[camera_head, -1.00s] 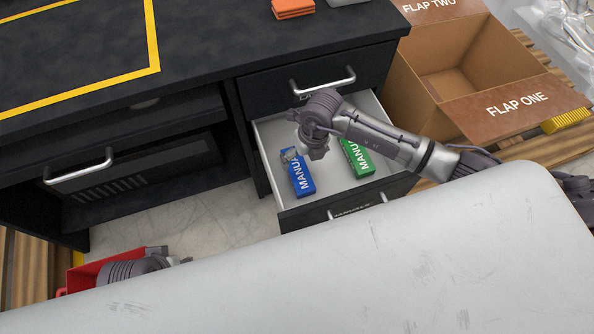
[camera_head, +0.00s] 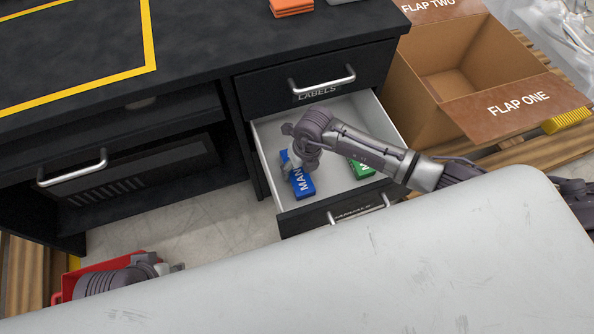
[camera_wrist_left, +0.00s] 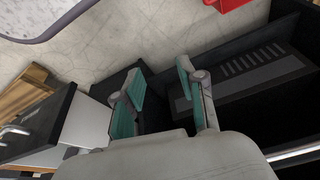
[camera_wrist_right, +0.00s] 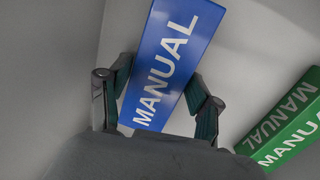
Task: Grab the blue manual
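The blue manual (camera_head: 303,184) lies in the open drawer (camera_head: 262,140), at its left side. In the right wrist view the blue manual (camera_wrist_right: 176,40) runs between the two fingers of my right gripper (camera_wrist_right: 160,82). The fingers are spread, one on each side of it, and I cannot tell whether they touch it. In the head view my right gripper (camera_head: 291,163) is down in the drawer and hides the manual's far part. My left gripper (camera_wrist_left: 160,78) is open and empty, away from the drawer.
A green manual (camera_head: 362,171) lies to the right in the same drawer, partly under my right arm; it also shows in the right wrist view (camera_wrist_right: 285,130). A closed drawer with a handle (camera_head: 322,82) sits above. An open cardboard box (camera_head: 448,72) stands to the right.

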